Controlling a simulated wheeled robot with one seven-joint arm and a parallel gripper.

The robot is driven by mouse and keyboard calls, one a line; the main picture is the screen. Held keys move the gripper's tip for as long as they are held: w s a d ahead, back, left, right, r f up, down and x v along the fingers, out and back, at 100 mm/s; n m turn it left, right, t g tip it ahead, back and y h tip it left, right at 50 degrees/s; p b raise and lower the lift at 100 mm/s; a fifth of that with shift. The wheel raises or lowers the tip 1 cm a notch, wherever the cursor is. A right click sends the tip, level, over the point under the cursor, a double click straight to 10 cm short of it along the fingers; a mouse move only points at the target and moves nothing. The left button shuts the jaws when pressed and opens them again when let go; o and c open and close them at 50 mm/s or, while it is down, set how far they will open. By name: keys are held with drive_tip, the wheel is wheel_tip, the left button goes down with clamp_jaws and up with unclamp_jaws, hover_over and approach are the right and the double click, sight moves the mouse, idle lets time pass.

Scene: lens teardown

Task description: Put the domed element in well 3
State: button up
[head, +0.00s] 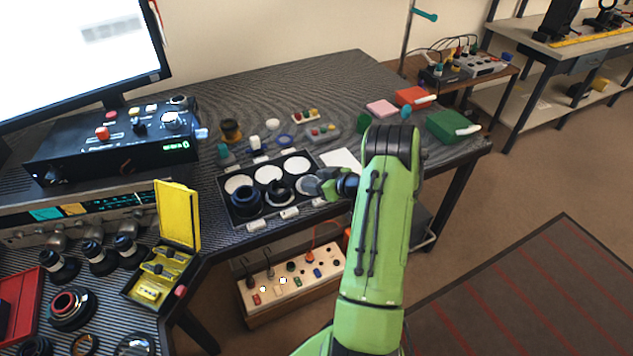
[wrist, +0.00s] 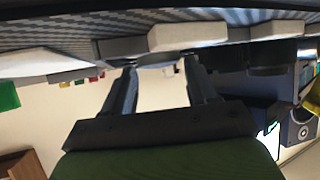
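The black tray (head: 225,205) on the dark table has two rows of round wells. The back row shows white, empty-looking bottoms. In the front row, two wells hold dark rings (head: 246,202), and the right one shows a greyish disc (head: 308,185). I cannot tell whether this disc is the domed element, and the well numbers are unreadable. My gripper (head: 320,184) is low at the tray's right end, beside that disc. In the wrist view my gripper (wrist: 160,66) has its fingers apart, with a blurred grey shape by the tips. Whether they hold it is unclear.
White label blocks (head: 289,213) line the tray's front edge. A yellow open case (head: 177,222) and a black control box (head: 115,140) stand left. A white sheet (head: 341,160) and small parts lie behind. A green box (head: 452,126) sits at the table's right.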

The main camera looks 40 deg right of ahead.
drive_tip(key=o, duration=0.3)
drive_tip(key=shift+r, duration=0.15)
drive_tip(key=shift+r+p, duration=0.35)
drive_tip(key=shift+p, duration=0.3)
drive_tip(key=p+v, duration=0.2)
drive_tip(key=v, duration=1)
drive_tip(key=w+a+r+n+g+y, duration=0.1)
drive_tip(key=a+r+g, duration=0.1)
drive_tip(key=a+r, duration=0.45)
drive_tip(key=a+r+n+g, duration=0.1)
drive_tip(key=a+r+g, duration=0.15)
drive_tip(key=a, duration=0.65)
drive_tip(key=w+a+r+n+g+y, duration=0.1)
drive_tip(key=a+r, duration=0.4)
drive_tip(key=a, duration=0.2)
drive_tip(key=s+a+r+m+h, duration=0.1)
drive_tip(key=s+a, duration=0.3)
drive_tip(key=s, duration=0.4)
drive_tip(key=s+a+r+m+g+h, duration=0.1)
drive_tip(key=s+a+r+m+h, duration=0.1)
drive_tip(key=s, duration=0.6)
drive_tip(key=a+r+m, duration=0.1)
drive_tip(key=a, duration=0.1)
drive_tip(key=shift+s+a+r, duration=0.25)
drive_tip(key=shift+s+r, duration=0.05)
drive_tip(key=shift+r, duration=0.05)
